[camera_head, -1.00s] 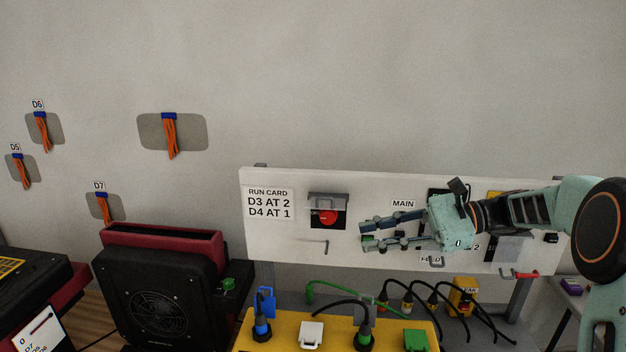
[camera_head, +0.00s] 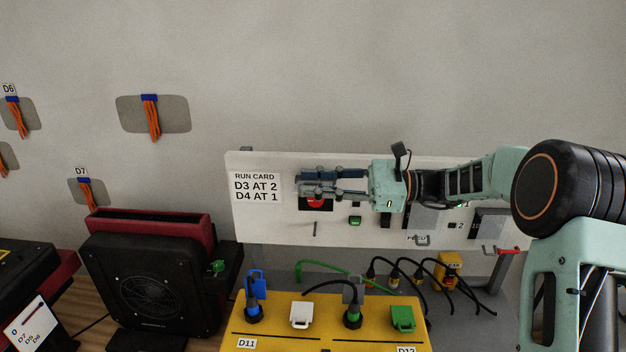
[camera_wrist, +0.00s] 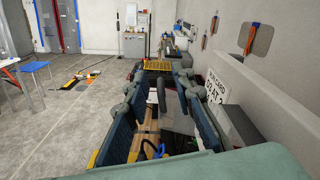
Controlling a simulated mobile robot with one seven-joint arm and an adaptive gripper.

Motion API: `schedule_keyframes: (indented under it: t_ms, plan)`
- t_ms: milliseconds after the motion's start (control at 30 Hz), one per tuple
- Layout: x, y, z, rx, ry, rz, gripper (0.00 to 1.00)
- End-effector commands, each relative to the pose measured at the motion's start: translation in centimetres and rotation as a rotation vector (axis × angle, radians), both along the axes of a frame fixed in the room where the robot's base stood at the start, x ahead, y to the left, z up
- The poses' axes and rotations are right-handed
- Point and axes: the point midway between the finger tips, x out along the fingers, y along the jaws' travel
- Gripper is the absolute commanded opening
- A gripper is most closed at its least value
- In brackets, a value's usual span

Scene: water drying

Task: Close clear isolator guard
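The isolator on the white panel has a red knob (camera_head: 316,201) on a black plate, left of centre. My gripper (camera_head: 302,187) reaches across its front from the right, with the fingers pointing left. The fingers cover the upper part of the isolator, where the clear guard sits, so I cannot tell the guard's present angle or whether I touch it. In the wrist view, the two fingers of my gripper (camera_wrist: 160,85) stand apart with a gap between them and hold nothing that I can see.
The run card (camera_head: 257,187) is left of the isolator. A small metal handle (camera_head: 315,229) sticks out below it. A yellow box (camera_head: 270,325) with coloured connectors and cables stands in front of the panel. A black fan unit (camera_head: 150,285) is at the left.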

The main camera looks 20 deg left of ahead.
Motion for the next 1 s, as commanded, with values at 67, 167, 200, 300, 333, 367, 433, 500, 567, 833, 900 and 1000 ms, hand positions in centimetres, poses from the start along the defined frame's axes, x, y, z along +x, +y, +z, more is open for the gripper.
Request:
schedule_keyframes:
  t_ms: [67,167,200,300,333,367,433,500,567,833,900,1000]
  plan:
    - [-0.09,0.32,0.04,0.000,0.000,0.000,0.23]
    - [-0.10,0.42,-0.01,0.000,0.000,-0.001,0.23]
    - [-0.10,0.42,-0.01,0.000,0.000,-0.001,0.23]
    - [-0.09,0.41,-0.02,0.000,0.000,-0.001,0.23]
    - [-0.10,0.41,-0.03,0.000,0.000,-0.001,0.23]
    - [-0.10,0.41,-0.03,0.000,0.000,-0.001,0.20]
    - [-0.10,0.40,-0.03,-0.001,0.000,0.000,0.12]
    - [-0.10,0.40,-0.03,-0.001,0.000,0.000,0.04]
    - [-0.10,0.40,-0.03,-0.001,0.000,0.000,0.00]
    - [-0.07,0.38,-0.02,-0.001,0.000,-0.001,0.00]
    - [-0.06,0.38,-0.02,-0.001,0.000,-0.001,0.00]
    - [-0.07,0.37,-0.08,0.000,-0.003,-0.001,0.00]
